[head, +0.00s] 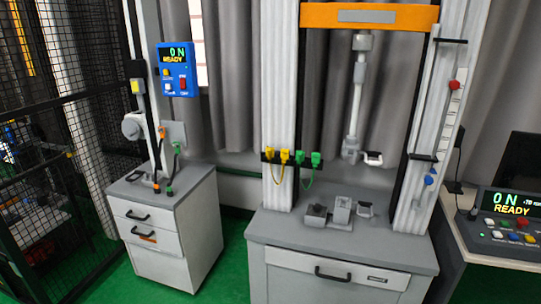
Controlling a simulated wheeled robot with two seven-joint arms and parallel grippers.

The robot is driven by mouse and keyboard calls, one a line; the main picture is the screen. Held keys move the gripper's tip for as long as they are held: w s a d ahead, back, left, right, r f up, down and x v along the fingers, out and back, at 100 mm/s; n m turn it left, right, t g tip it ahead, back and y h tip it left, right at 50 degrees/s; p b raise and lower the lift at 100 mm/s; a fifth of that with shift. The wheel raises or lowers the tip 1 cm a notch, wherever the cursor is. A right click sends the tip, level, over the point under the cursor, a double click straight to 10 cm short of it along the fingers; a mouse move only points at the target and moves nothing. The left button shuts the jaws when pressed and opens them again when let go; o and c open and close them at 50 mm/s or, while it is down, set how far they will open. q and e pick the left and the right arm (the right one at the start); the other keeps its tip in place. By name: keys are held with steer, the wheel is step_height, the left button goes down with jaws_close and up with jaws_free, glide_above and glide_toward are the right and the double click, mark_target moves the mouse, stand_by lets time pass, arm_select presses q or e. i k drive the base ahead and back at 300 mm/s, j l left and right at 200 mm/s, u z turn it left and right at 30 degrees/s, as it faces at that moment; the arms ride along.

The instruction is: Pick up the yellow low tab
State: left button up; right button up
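Two small yellow tabs sit side by side on a black bar on the left column of the drop tower, the left yellow tab (270,153) and the right yellow tab (284,156). A thin yellow strand hangs below them. I cannot tell which one is the low tab. Two green tabs (308,158) sit on the same bar to their right, with a green strand below. Neither of my grippers is in view.
The tower's grey base cabinet (350,254) stands below, with grey blocks (341,211) on top. A vertical rod (356,95) hangs between the columns. A drawer cabinet (195,215) stands at left, a control panel (508,222) at right. Green floor shows between the cabinets.

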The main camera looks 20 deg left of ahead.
mark_target(272, 150)
steer(key=i+j+u, duration=0.25)
steer(key=i+j, duration=0.75)
steer(key=i+j+u, duration=0.2)
steer(key=i+j, duration=0.8)
